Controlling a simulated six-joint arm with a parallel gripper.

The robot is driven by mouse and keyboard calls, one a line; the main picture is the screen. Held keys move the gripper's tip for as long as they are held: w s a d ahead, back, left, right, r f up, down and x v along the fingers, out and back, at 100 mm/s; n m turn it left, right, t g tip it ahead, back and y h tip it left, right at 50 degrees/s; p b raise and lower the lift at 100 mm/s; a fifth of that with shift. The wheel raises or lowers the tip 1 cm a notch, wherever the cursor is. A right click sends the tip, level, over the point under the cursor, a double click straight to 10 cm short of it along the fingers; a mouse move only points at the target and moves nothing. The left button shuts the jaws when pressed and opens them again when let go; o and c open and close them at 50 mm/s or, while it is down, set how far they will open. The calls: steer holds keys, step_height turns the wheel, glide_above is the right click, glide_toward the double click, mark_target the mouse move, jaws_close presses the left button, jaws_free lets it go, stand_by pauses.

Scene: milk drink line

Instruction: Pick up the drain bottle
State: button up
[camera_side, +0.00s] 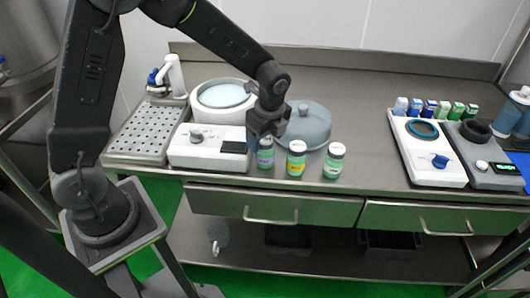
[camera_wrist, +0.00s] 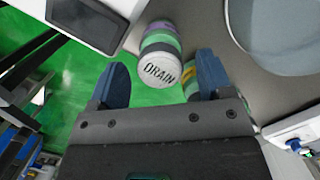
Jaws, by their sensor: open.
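The drain bottle (camera_wrist: 161,56) has a white lid marked DRAIN, a green body and a purple band in the wrist view. In the side view it appears to be the leftmost of three small bottles, with a purple label (camera_side: 265,155), upright near the counter's front edge. My gripper (camera_side: 267,132) is right above it, pointing down. In the wrist view my gripper (camera_wrist: 162,70) is open, its two blue fingers apart on either side of the lid. I see no finger clearly touching the bottle. The fingertips are hard to make out in the side view.
A yellow-labelled bottle (camera_side: 296,160) stands close to the right, partly hidden behind the right finger in the wrist view. Another green bottle (camera_side: 334,162) is farther right. A white device (camera_side: 207,147) is on the left, and a grey lidded vessel (camera_side: 310,122) is behind.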

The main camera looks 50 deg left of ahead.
steer(key=shift+a+f, duration=0.1)
steer(key=shift+f, duration=0.5)
steer(key=c, duration=1.1)
step_height(320, 180, up, 9)
steer(key=shift+r, duration=0.1)
steer(key=w+a+r, duration=0.2)
steer(key=a+r, duration=0.5)
steer(key=a, duration=0.6)
steer(key=shift+w+a+f, duration=0.2)
steer(key=shift+a+f, duration=0.1)
steer(key=shift+a, duration=1.6)
steer(key=shift+w+a+f, duration=0.25)
steer(key=shift+a+f, duration=0.05)
steer(key=shift+a, duration=1.55)
steer(key=shift+w+a+f, duration=0.2)
steer(key=shift+a+f, duration=0.1)
steer(key=shift+a, duration=1.6)
